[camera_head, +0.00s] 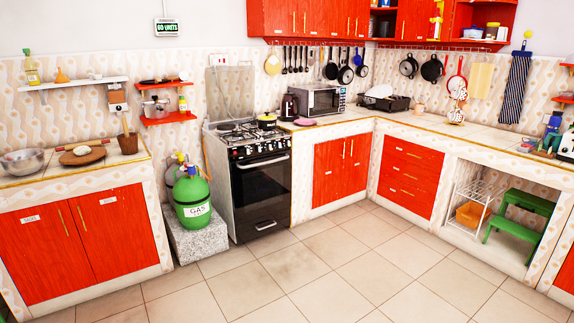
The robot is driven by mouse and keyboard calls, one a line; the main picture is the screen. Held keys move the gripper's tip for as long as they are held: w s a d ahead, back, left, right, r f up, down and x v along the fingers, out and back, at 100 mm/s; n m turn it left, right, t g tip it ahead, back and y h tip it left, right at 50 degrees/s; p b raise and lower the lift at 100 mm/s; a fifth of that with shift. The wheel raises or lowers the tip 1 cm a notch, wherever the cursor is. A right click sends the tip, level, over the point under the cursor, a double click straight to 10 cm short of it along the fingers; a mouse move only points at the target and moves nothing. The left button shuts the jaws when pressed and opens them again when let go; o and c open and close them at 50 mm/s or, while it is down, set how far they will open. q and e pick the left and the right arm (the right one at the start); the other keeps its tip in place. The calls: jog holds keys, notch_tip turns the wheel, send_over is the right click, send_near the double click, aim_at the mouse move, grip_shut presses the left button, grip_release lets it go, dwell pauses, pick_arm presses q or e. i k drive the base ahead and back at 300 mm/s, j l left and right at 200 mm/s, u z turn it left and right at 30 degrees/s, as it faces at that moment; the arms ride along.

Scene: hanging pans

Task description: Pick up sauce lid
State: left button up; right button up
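No gripper of mine shows in the head view. I cannot tell for certain which thing is the sauce lid. A small dark pot with a yellow band (266,121) stands on the stove (262,172), and its top looks covered, but it is too small to be sure. A flat pink round thing (304,122) lies on the counter just right of the stove, in front of the microwave (323,100).
Several pans, such as a black one (432,69), hang on the far wall. A dish rack (384,102) stands in the counter corner. A green gas cylinder (192,198) stands left of the stove. A green step stool (519,222) sits at right. The tiled floor (320,268) is clear.

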aim_at(264, 117)
jog(key=i, duration=3.85)
